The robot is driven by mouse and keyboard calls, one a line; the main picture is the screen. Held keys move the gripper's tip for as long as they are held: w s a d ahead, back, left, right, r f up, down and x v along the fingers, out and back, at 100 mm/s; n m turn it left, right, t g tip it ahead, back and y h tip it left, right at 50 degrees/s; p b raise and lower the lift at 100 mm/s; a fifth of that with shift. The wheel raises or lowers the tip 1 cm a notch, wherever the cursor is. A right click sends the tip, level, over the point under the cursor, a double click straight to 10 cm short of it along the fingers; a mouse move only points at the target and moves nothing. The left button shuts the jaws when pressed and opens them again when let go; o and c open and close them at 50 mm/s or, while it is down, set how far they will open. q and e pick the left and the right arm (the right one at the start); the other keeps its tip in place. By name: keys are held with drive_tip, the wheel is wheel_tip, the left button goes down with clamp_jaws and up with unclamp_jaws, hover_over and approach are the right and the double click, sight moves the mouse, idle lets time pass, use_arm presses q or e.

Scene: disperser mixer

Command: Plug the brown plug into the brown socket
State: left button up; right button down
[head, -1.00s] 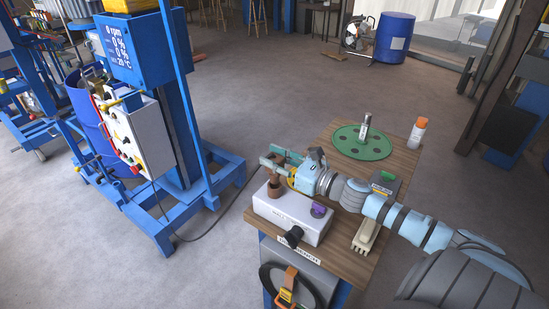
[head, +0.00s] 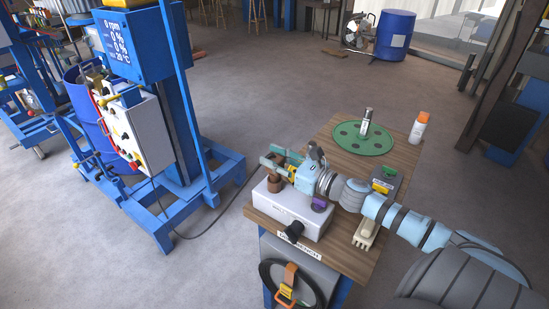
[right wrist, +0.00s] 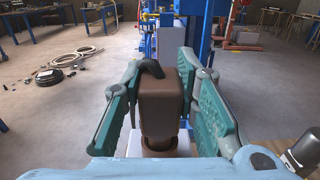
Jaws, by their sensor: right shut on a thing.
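My right gripper (head: 282,161) is shut on the brown plug (right wrist: 162,105). In the right wrist view the plug stands upright between the two teal fingers, with a black cable bending off its top. The brown socket (head: 274,187) is on top of the white box (head: 290,212), at its left end. It shows directly below the plug in the right wrist view (right wrist: 160,147). Plug and socket look in line and very close or touching; I cannot tell how deep the plug sits. My left gripper is out of view.
The wooden workbench (head: 345,262) also holds a purple socket (head: 319,205), a black knob (head: 294,231), a green disc (head: 363,139), a grey box with a green top (head: 386,177) and an orange-capped can (head: 419,127).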

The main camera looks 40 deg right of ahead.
drive_tip(key=shift+f+b, duration=0.7)
drive_tip(key=shift+f, duration=0.3)
drive_tip(key=c, duration=1.2)
unclamp_jaws()
